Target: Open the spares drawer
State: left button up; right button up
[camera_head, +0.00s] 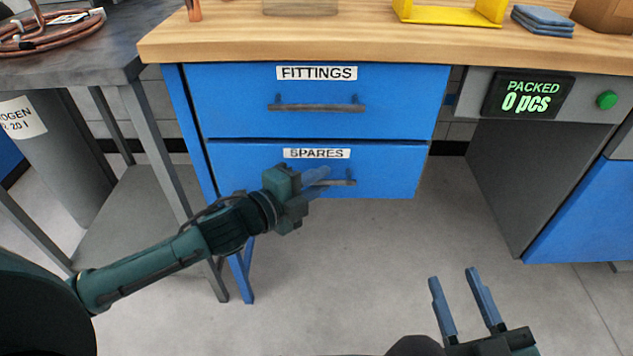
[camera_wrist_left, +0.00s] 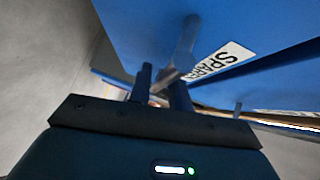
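The spares drawer (camera_head: 240,168) is the lower blue drawer under the wooden bench, marked by a white SPARES label (camera_head: 316,153). Its front looks flush with the drawer above. Its grey bar handle (camera_head: 341,183) is partly hidden by my left gripper (camera_head: 316,179), which reaches in from the left. In the left wrist view the handle (camera_wrist_left: 184,48) runs in between the two dark fingers of my left gripper (camera_wrist_left: 162,84), which are close together on it. The label (camera_wrist_left: 220,62) also shows there. My right gripper (camera_head: 462,300) is open and empty, low at the front right.
The blue fittings drawer (camera_head: 230,100) with its own handle (camera_head: 316,107) is just above. A grey table (camera_head: 75,52) with copper tubing stands left, a grey cylinder (camera_head: 50,150) below it. A counter panel (camera_head: 530,97) is right. The floor before the drawers is clear.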

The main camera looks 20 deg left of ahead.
pick_arm(q)
jog(key=shift+c, duration=0.3)
pick_arm(e)
jog(key=shift+r, duration=0.1)
pick_arm(q)
jog(key=c, duration=0.3)
grip_shut()
pick_arm(e)
jog(key=shift+f, duration=0.2)
